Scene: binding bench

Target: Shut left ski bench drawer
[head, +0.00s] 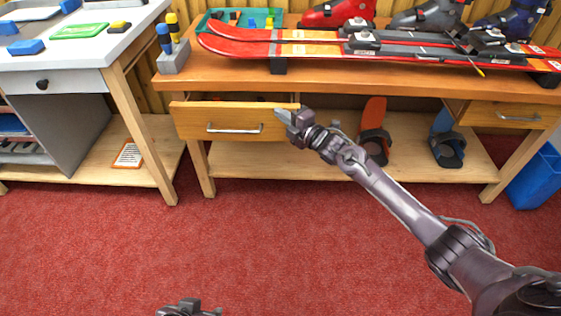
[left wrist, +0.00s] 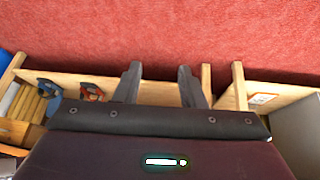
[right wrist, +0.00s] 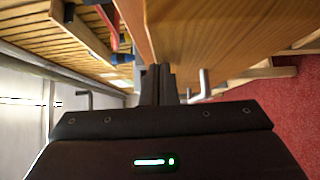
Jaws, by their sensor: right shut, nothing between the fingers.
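The left ski bench drawer (head: 190,122) has a wooden front with a metal bar handle (head: 235,128). It stands partly open, with a strip of its inside showing above the front. My right gripper (head: 279,114) is shut and empty at the right end of the drawer front, right of the handle. In the right wrist view its closed fingers (right wrist: 158,84) are close to the wooden front (right wrist: 215,35), with the handle (right wrist: 204,84) beside them. I cannot tell whether they touch it. My left gripper (head: 190,309) is low at the bottom edge; its fingers (left wrist: 158,85) are apart and empty.
The ski bench top (head: 350,80) carries red skis (head: 270,48), boots and a green tray (head: 262,16). A right drawer (head: 500,114) looks shut. A white-topped table (head: 60,50) is at left, a blue bin (head: 535,180) at right. Red floor is clear.

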